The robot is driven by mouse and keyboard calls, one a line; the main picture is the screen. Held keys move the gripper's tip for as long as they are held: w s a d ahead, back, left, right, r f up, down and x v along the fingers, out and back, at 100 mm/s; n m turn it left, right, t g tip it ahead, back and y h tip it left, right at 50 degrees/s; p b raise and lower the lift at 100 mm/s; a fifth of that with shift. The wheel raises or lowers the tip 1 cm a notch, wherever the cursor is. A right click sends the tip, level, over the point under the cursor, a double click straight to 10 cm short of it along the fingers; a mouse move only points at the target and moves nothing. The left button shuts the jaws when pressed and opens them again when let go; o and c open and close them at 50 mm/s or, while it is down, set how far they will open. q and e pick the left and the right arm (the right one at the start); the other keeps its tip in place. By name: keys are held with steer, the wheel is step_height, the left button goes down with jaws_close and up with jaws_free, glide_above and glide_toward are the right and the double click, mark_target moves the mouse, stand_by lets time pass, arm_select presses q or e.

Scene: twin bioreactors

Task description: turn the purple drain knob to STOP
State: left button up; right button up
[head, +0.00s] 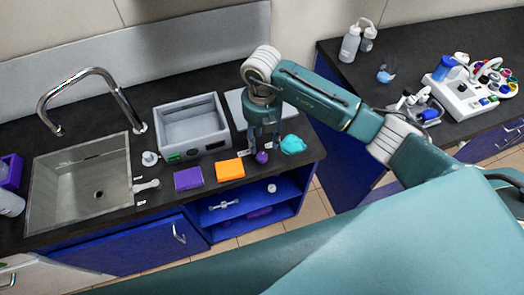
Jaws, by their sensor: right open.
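The purple drain knob (262,157) is a small round knob near the front edge of the dark counter, right of the orange block. My right gripper (263,143) points down just above and behind the knob, its fingers apart. I cannot tell whether a finger touches the knob. Small pale labels lie beside the knob, too small to read, so its setting cannot be told. My left gripper is not in view.
A grey basin unit (191,128) stands left of my right gripper. A purple block (188,180), an orange block (230,169) and a teal crumpled cloth (293,145) lie near the front edge. A sink (75,190) with a tall tap (95,75) is at left.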

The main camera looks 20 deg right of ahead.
mark_target(262, 155)
step_height(262, 155, down, 8)
steer(key=shift+f+p, duration=0.1)
steer(key=shift+p, duration=0.9)
steer(key=shift+c, duration=0.3)
steer(key=c, duration=1.1)
